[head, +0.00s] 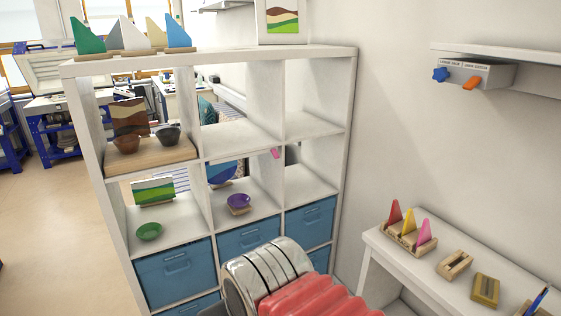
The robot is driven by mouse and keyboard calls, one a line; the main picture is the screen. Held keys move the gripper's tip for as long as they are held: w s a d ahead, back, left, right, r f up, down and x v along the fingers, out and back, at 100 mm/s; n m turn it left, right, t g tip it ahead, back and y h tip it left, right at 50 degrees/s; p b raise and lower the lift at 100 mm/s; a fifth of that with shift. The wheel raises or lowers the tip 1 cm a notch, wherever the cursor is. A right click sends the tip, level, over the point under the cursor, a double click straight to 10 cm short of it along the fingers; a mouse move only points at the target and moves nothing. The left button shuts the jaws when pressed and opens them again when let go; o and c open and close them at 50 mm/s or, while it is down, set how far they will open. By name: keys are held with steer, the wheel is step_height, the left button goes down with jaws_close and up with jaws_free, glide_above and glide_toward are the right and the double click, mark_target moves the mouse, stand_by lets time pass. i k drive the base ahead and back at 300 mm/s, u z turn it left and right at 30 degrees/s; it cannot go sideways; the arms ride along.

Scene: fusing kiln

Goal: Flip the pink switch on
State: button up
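A small pink piece (276,153) shows at the upper right of the middle shelf compartment, beside the upright divider. It may be the pink switch, but it is too small to tell its shape or its on/off position. A grey box (475,74) under the wall shelf at upper right carries a blue knob (440,74) and an orange lever (472,83); no pink part shows on it. My gripper's fingers are not in view.
A white cube shelf (205,54) holds bowls, panels and blue bins (175,272). A white table (395,251) at right bears a wooden rack with red, yellow and pink triangles, and small wooden blocks. Open floor (50,215) lies at left.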

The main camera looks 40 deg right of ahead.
mark_target(275, 152)
steer(key=z, duration=0.1)
steer(key=i, duration=0.35)
steer(key=z, duration=0.7)
steer(key=i, duration=1)
steer(key=z, duration=0.15)
steer(key=k, duration=0.8)
steer(key=u, duration=0.6)
steer(key=k, duration=0.55)
steer(key=u, duration=0.45)
steer(key=i, duration=0.8)
steer(key=u, duration=0.05)
